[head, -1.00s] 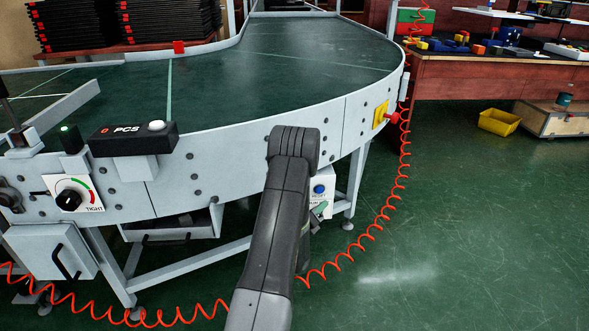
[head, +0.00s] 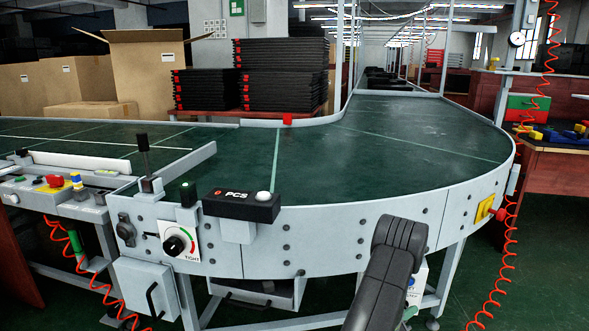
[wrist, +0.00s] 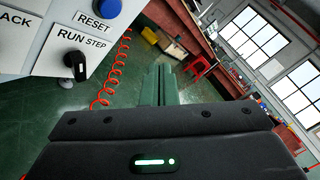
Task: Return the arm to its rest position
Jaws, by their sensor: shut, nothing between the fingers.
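My arm (head: 385,270) rises from the bottom edge of the head view, right of centre, in front of the conveyor's outer side. The fingers point out over the green floor, to the right of a control box (wrist: 75,40) with a blue reset button and a black run/step knob.
The curved conveyor (head: 400,130) has a bare green belt. A PCS counter box (head: 240,205) and knob panel (head: 178,243) are on its side. A red coiled cable (wrist: 112,72) hangs near the control box. Black trays (head: 285,75) and cardboard boxes (head: 145,70) stand behind.

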